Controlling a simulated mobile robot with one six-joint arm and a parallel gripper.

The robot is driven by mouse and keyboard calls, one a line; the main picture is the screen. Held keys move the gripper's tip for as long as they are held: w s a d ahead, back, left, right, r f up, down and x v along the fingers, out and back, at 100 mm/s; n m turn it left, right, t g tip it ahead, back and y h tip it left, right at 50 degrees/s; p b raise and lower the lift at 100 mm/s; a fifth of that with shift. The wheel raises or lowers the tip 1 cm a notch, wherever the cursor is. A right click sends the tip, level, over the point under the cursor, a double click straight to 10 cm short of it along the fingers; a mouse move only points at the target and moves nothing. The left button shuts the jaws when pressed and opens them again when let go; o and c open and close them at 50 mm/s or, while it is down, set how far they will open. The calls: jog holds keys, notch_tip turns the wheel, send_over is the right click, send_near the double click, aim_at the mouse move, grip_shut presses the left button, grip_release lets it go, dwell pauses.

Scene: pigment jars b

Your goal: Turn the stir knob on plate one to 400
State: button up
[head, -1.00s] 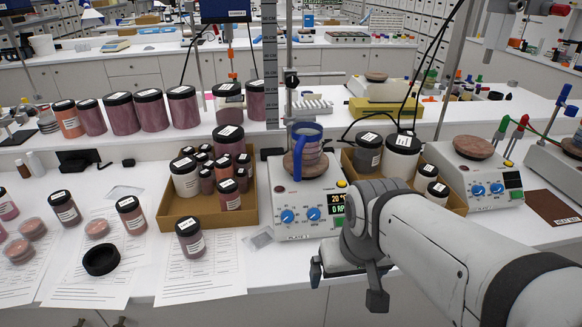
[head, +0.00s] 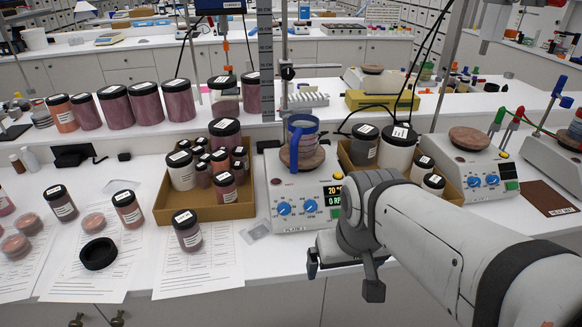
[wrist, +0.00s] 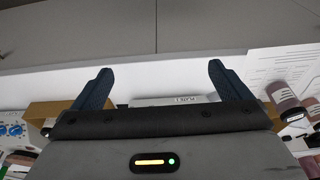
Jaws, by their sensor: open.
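Plate one (head: 296,221) is a white hot plate with a brown round top (head: 302,158) bearing a blue-handled mug-like vessel (head: 303,130). Its front has a left blue knob (head: 284,209) and a right blue knob (head: 310,206); I cannot read which is stir. The display (head: 333,194) shows 20 above and 0 RPM below, partly hidden by my arm. My gripper (head: 343,276) is open and empty, in front of and below the plate's right side, apart from the knobs. In the wrist view my gripper (wrist: 159,77) has spread fingers, with the plate's label (wrist: 183,98) upside down behind its body.
A cardboard tray of jars (head: 205,208) stands left of plate one, another (head: 452,190) to its right. A second hot plate (head: 490,182) is further right. The bench front edge is near my gripper.

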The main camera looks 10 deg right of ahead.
aim_at(312, 206)
jog(key=shift+c, duration=0.3)
jog(key=shift+w, duration=0.15)
jog(key=shift+c, duration=0.6)
jog(key=shift+t, duration=0.4)
jog(key=w, duration=0.3)
jog(key=w+r+p, duration=0.1)
jog(key=w, duration=0.3)
jog(key=w+p, duration=0.1)
jog(key=w, duration=0.2)
jog(key=shift+w+r, duration=0.35)
jog(key=shift+w, duration=0.05)
jog(key=c, duration=0.6)
jog(key=shift+t, duration=0.4)
jog(key=w, duration=0.6)
jog(key=w+f+p, duration=0.1)
jog(key=w, duration=0.2)
jog(key=shift+a, duration=0.35)
jog(key=shift+c, duration=1.4)
jog(key=x, duration=0.8)
jog(key=shift+w+r+p, duration=0.1)
jog(key=shift+w+p, duration=0.15)
jog(key=shift+p, duration=0.15)
jog(key=shift+c, duration=0.6)
jog(key=c, duration=0.9)
